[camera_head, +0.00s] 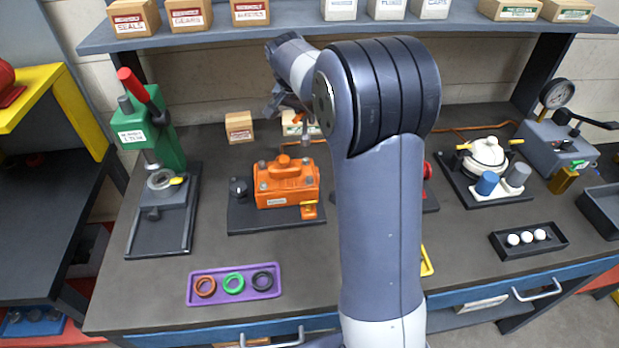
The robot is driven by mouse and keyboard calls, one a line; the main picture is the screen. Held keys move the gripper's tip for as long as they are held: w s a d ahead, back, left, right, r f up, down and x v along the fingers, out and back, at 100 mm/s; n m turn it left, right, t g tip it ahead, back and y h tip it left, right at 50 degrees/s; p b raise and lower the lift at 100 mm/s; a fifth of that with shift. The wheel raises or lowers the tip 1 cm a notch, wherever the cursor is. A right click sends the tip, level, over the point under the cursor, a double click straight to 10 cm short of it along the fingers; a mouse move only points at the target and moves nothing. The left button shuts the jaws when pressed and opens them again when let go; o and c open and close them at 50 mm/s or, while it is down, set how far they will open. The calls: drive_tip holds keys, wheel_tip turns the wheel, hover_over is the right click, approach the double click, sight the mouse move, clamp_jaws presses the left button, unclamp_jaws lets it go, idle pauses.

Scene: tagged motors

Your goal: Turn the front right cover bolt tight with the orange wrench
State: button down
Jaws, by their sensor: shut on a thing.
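An orange motor (287,185) with a cover sits on a dark base plate (262,222) left of my arm. Small grey bolt heads show on its cover; the front right cover bolt (310,179) is in view, but I cannot tell how far in it sits. My gripper (292,112) is above and behind the motor, partly hidden by my own arm. It is shut on a slim tool with some orange on it, which looks like the orange wrench (303,120). The tool hangs down near the motor's back right; whether it touches a bolt cannot be told.
A green press (150,130) stands at left. A purple tray (235,284) with rings lies in front. A small box (239,127) is behind the motor. At right are a white-topped unit (485,155), a black tray with white balls (528,241) and a gauge box (556,145). A shelf (290,33) runs above.

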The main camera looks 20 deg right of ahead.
drive_tip(key=s+a+m+g+h+p, duration=0.1)
drive_tip(key=s+m+g, duration=0.55)
drive_tip(key=m, duration=0.75)
drive_tip(key=f+n+t+y+b, duration=0.1)
drive_tip(key=n+t+y, duration=0.1)
drive_tip(key=n, duration=0.6)
drive_tip(key=f+n+t+y+b, duration=0.1)
drive_tip(key=n+t, duration=0.2)
drive_tip(key=n, duration=0.6)
drive_tip(key=a+f+n+t+y+b, duration=0.1)
drive_tip(key=n+t+y, duration=0.1)
drive_tip(key=n, duration=0.6)
drive_tip(key=shift+s+f+n+t+y, duration=0.3)
drive_tip(key=shift+f+t, duration=0.05)
drive_tip(key=shift+f, duration=0.05)
drive_tip(key=shift+n+y+b, duration=0.4)
drive_tip(key=shift+n+b, duration=0.1)
drive_tip(key=shift+n, duration=0.5)
